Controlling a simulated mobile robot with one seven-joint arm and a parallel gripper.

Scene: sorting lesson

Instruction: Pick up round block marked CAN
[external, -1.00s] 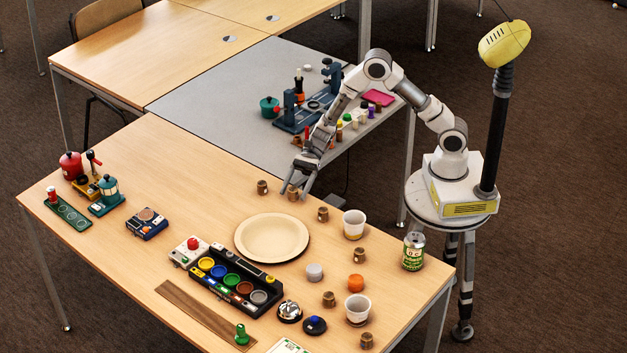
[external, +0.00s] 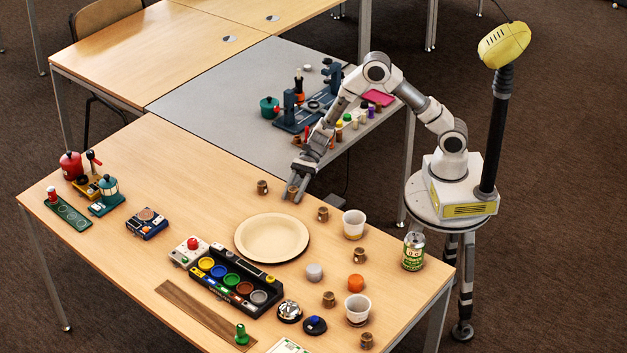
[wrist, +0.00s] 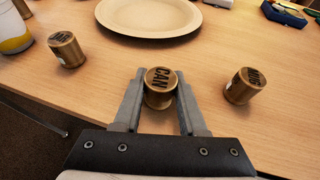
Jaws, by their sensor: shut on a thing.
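The round block marked CAN (wrist: 160,88) is a short brown wooden cylinder with dark letters on its top. It stands between the fingertips of my gripper (wrist: 160,100) in the wrist view, and the fingers are shut on its sides. In the external view my gripper (external: 298,190) reaches down to the table's far edge, and the block (external: 292,192) shows partly behind the fingers. It appears to be at table height; I cannot tell if it is lifted.
A similar block marked MUG (wrist: 244,86) stands to the right in the wrist view, another block (wrist: 66,49) to the left. A cream plate (external: 271,238) lies close by.

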